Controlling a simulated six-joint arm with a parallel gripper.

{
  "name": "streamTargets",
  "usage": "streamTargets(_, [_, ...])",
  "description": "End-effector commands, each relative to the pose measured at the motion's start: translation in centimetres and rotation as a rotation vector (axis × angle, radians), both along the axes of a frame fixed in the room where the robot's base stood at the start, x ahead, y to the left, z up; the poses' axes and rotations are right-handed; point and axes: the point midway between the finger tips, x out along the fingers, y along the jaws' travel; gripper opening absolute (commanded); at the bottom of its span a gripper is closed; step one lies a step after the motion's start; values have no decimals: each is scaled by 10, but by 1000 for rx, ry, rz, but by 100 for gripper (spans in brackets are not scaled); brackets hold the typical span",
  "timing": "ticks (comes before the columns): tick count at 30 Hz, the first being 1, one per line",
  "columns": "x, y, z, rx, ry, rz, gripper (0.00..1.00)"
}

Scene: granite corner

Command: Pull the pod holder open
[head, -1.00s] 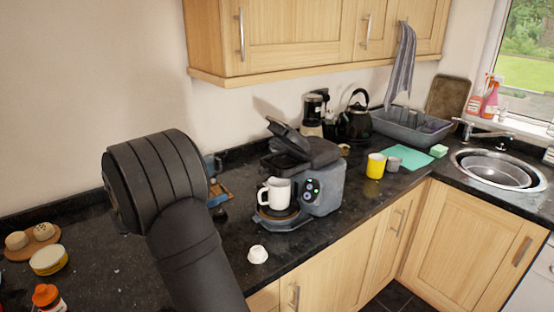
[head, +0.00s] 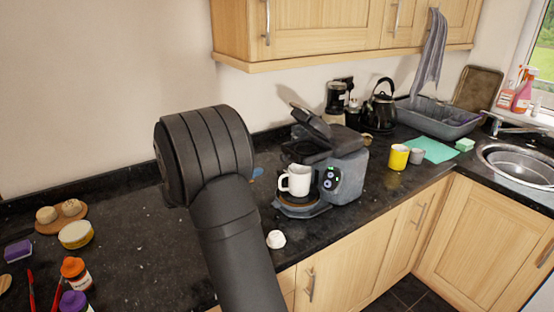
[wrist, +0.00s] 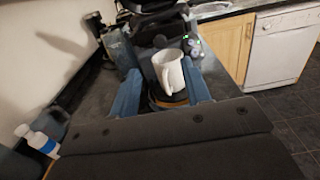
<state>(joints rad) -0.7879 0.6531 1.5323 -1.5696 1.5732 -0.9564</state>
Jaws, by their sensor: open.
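The grey coffee machine (head: 345,168) stands on the counter, its black top lid (head: 311,122) tilted up. I cannot clearly make out the pod holder from the dark upper parts under the lid. A white mug (head: 297,180) stands upright on the machine's round drip tray (head: 303,209). In the wrist view, my gripper (wrist: 161,84) is open and empty, its blue fingers spread wide. The mug (wrist: 169,74) and machine (wrist: 158,28) appear ahead between and beyond the fingers. In the head view my arm hides most of the gripper.
A small white object (head: 276,239) lies on the counter in front of the machine. A kettle (head: 380,106), yellow cup (head: 398,157) and sink (head: 520,163) are to the right. Bottles (head: 75,273) and a round tin (head: 76,235) are at the left. Wall cabinets (head: 340,35) hang above.

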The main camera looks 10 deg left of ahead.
Motion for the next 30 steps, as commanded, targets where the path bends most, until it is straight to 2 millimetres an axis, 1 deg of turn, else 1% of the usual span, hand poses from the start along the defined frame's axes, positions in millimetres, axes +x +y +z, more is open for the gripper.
streamTargets(1, [9, -10, 0, 0, 0, -4, 44])
streamTargets(6, [34, -35, 0, 1, 1, -4, 44])
streamTargets(12, [56, -56, 0, 1, -1, -2, 44])
streamTargets(18, [65, -65, 0, 0, 0, 0, 44])
streamTargets(26, [66, -65, 0, 0, 0, 1, 44])
streamTargets(29, [66, -65, 0, 0, 0, 1, 26])
streamTargets(30, [66, -65, 0, 0, 0, 1, 18])
